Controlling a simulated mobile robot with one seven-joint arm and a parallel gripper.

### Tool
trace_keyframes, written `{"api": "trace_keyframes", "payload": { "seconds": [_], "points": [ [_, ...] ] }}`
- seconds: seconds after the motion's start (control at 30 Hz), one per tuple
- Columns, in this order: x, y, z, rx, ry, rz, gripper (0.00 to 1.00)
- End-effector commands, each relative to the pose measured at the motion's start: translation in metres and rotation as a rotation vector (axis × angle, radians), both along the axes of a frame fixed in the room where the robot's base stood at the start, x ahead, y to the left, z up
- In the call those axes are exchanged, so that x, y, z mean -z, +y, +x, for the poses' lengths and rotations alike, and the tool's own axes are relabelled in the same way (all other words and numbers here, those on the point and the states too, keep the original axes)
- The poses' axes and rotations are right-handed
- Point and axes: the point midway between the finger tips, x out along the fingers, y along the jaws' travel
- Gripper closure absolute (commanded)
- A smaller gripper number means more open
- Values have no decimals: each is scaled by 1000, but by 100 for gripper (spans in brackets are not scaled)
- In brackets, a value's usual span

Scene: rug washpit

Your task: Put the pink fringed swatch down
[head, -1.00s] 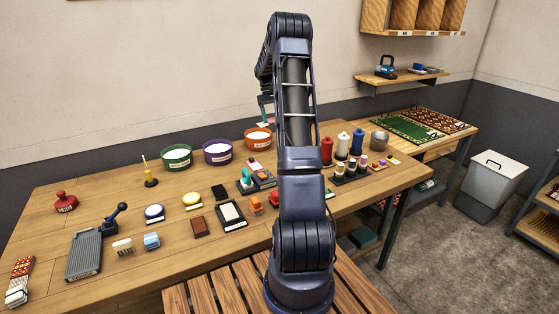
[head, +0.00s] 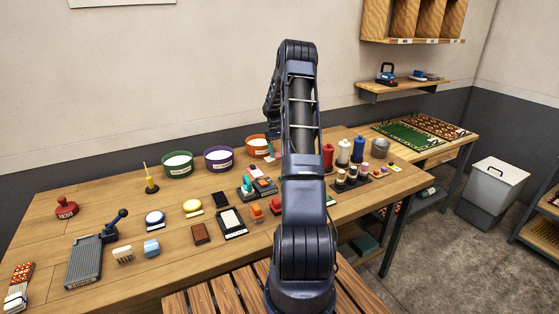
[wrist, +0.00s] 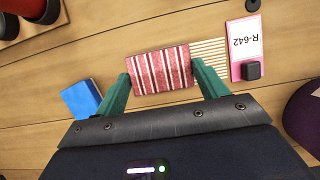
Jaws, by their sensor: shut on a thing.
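The pink fringed swatch (wrist: 160,64) is a small pink and dark red striped piece with pale fringe at its right side in the wrist view. My gripper (wrist: 161,71) has its two green fingers at the swatch's left and right sides, shut on it. Wooden tabletop shows around the swatch; I cannot tell whether it touches the table. In the head view my arm hides most of the gripper and the swatch; a bit of a teal finger (head: 270,142) shows by the orange tub.
A pink-edged card marked R-642 (wrist: 244,40) lies just beyond the fringe. The orange tub (head: 257,147) stands near my gripper.

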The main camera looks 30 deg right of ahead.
Motion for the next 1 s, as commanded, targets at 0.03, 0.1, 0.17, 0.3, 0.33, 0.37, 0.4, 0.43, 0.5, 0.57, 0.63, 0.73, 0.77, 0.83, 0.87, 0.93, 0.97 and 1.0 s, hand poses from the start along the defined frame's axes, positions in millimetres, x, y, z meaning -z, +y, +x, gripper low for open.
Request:
{"api": "trace_keyframes", "payload": {
  "seconds": [0.03, 0.1, 0.17, 0.3, 0.33, 0.37, 0.4, 0.43, 0.5, 0.57, 0.63, 0.73, 0.77, 0.83, 0.87, 0.93, 0.97, 1.0],
  "points": [
    [4, 0, 0, 0, 0, 0, 51],
    [7, 0, 0, 0, -1, 0, 51],
    [9, 0, 0, 0, -1, 0, 51],
    [22, 0, 0, -1, 1, 0, 51],
    [26, 0, -1, -1, 2, 0, 51],
    [31, 0, -1, -1, 2, 0, 51],
    [36, 0, 0, -2, 2, 1, 51],
    [41, 0, 0, -1, 1, 0, 51],
    [48, 0, 0, -1, 1, 0, 51],
    [51, 0, 0, -1, 1, 0, 51],
    [51, 0, 0, 0, 0, -1, 51],
    [51, 0, 0, 0, 0, -1, 51],
    [51, 0, 0, 0, 0, -1, 51],
    [52, 0, 0, 0, 0, -1, 51],
    [52, 0, 0, 0, 0, -1, 51],
    [54, 0, 0, -1, 0, -1, 51],
    [53, 0, 0, 0, -1, -1, 22],
    [53, 0, 0, 0, -1, -1, 14]
  ]
}}
